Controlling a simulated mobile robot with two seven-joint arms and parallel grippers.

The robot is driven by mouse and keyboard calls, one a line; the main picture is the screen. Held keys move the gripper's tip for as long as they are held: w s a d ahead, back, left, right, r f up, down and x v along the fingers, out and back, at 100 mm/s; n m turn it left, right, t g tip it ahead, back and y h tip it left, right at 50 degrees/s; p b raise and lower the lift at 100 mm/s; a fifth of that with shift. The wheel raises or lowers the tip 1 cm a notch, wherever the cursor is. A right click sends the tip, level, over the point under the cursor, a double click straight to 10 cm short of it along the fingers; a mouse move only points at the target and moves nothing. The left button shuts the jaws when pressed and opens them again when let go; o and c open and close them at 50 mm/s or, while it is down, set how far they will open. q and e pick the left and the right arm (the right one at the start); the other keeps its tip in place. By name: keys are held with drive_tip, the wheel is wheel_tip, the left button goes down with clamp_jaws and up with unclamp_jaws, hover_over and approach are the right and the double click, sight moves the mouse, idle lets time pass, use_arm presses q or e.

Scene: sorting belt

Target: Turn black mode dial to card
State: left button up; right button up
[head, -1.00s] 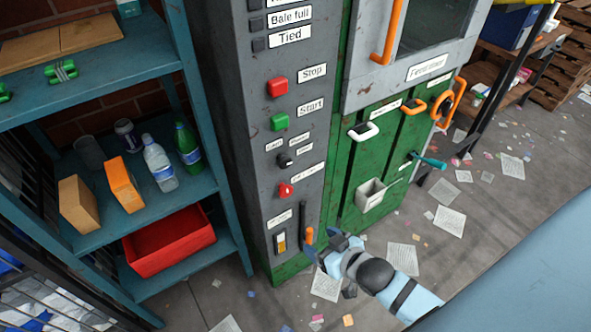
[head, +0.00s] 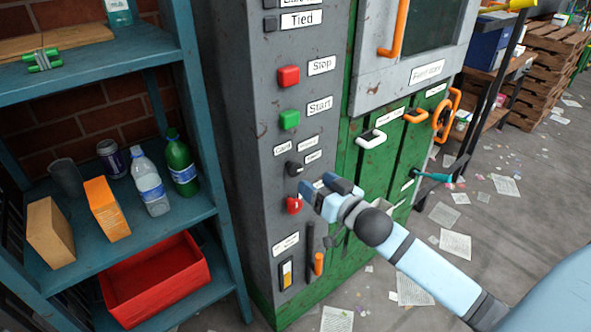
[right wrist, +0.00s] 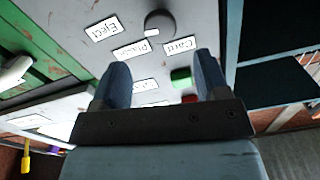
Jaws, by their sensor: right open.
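The black mode dial (head: 294,168) is on the grey machine panel, below the start button. The card label (head: 283,147) is at its upper left, with two more labels to its upper right and right. In the right wrist view, the dial (right wrist: 160,20) is beyond the fingertips, and its white mark points roughly to the middle label (right wrist: 132,50), not to the card label (right wrist: 179,46). My right gripper (head: 324,190) is open and empty, below and right of the dial and apart from it. My left gripper is out of view.
A red knob (head: 294,205) is just below the dial, close to my right gripper. Green (head: 289,120) and red (head: 289,77) buttons are above it. An orange-handled lever (head: 318,263) is lower down. A shelf (head: 190,212) with bottles and boxes stands left.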

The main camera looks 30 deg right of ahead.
sight(297, 170)
drive_tip(key=w, duration=0.8)
drive_tip(key=shift+w+a, duration=0.2)
drive_tip(key=shift+a, duration=0.2)
drive_tip(key=shift+c, duration=0.4)
drive_tip(key=c, duration=0.8)
